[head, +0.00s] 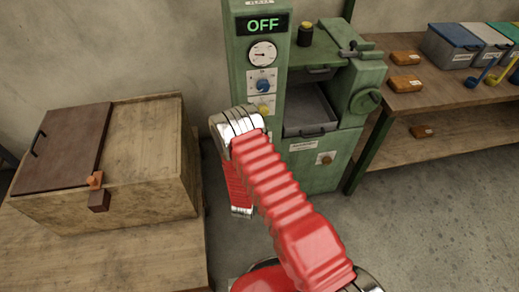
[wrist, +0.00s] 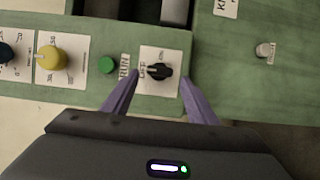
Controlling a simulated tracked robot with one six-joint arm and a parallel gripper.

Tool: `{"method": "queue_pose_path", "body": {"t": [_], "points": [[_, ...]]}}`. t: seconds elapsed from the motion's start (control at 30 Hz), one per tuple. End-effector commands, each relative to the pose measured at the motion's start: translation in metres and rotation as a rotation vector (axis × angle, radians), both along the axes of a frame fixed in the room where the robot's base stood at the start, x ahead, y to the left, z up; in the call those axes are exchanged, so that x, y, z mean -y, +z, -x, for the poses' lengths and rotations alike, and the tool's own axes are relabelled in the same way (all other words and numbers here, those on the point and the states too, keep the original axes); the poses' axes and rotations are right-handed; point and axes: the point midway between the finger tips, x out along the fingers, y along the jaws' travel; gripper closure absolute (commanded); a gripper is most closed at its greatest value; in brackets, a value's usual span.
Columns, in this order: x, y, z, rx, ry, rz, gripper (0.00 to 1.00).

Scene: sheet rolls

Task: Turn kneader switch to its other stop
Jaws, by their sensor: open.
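In the wrist view a black rotary switch (wrist: 160,71) sits on a white plate with small lettering that seems to read OFF and ON. Which mark its pointer faces is hard to tell. My gripper (wrist: 159,76) is open, its two purple fingers one on each side of the switch, with a visible gap to it. I cannot tell whether they touch the panel. In the head view the green machine (head: 330,180) has a lit display (head: 262,25) reading OFF. My red arm hides the switch and gripper there.
Beside the switch are a green button (wrist: 107,65) and a yellow dial (wrist: 50,57); a grey knob (wrist: 265,50) is to the right. A wooden box (head: 150,150) with a brown lid stands left. A shelf bench (head: 450,100) with bins stands right.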

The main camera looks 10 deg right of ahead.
Motion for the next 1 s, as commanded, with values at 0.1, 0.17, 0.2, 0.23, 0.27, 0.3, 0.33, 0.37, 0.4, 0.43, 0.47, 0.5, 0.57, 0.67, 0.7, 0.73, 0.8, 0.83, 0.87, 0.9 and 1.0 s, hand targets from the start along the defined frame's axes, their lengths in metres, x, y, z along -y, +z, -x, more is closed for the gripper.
{"method": "queue_pose_path", "body": {"t": [0.1,0.17,0.2,0.23,0.27,0.3,0.33,0.37,0.4,0.43,0.47,0.5,0.57,0.67,0.7,0.73,0.8,0.83,0.87,0.9,1.0], "points": [[-0.008,0.0,0.017,-0.003,0.003,0.001,0.47],[-0.012,-0.001,0.027,-0.004,0.002,0.002,0.47],[-0.015,-0.001,0.034,-0.004,0.004,0.002,0.47],[-0.017,-0.001,0.039,-0.004,0.004,0.002,0.47],[-0.019,-0.001,0.044,-0.004,0.003,0.002,0.47],[-0.022,-0.001,0.05,-0.004,0.005,0.002,0.47],[-0.024,-0.001,0.055,-0.005,0.004,0.001,0.47],[-0.025,-0.001,0.06,-0.005,0.003,0.001,0.47],[-0.028,-0.001,0.066,-0.004,0.005,0.002,0.47],[-0.03,-0.001,0.07,-0.004,0.004,0.002,0.47],[-0.032,-0.001,0.075,-0.004,0.004,0.002,0.47],[-0.034,-0.001,0.08,-0.004,0.005,0.002,0.47],[-0.038,-0.001,0.089,-0.004,0.005,0.003,0.47],[-0.042,-0.002,0.099,-0.005,0.004,0.001,0.47],[-0.044,-0.001,0.103,-0.005,0.004,0.001,0.47],[-0.044,-0.001,0.105,-0.004,0.003,0.001,0.47],[-0.045,-0.001,0.109,-0.003,0.002,0.0,0.47],[-0.046,-0.001,0.11,-0.003,0.003,0.0,0.47],[-0.046,-0.001,0.111,-0.003,0.002,0.0,0.47],[-0.046,-0.001,0.112,-0.002,0.002,0.0,0.47],[-0.046,-0.001,0.112,-0.002,0.001,0.0,0.47]]}}
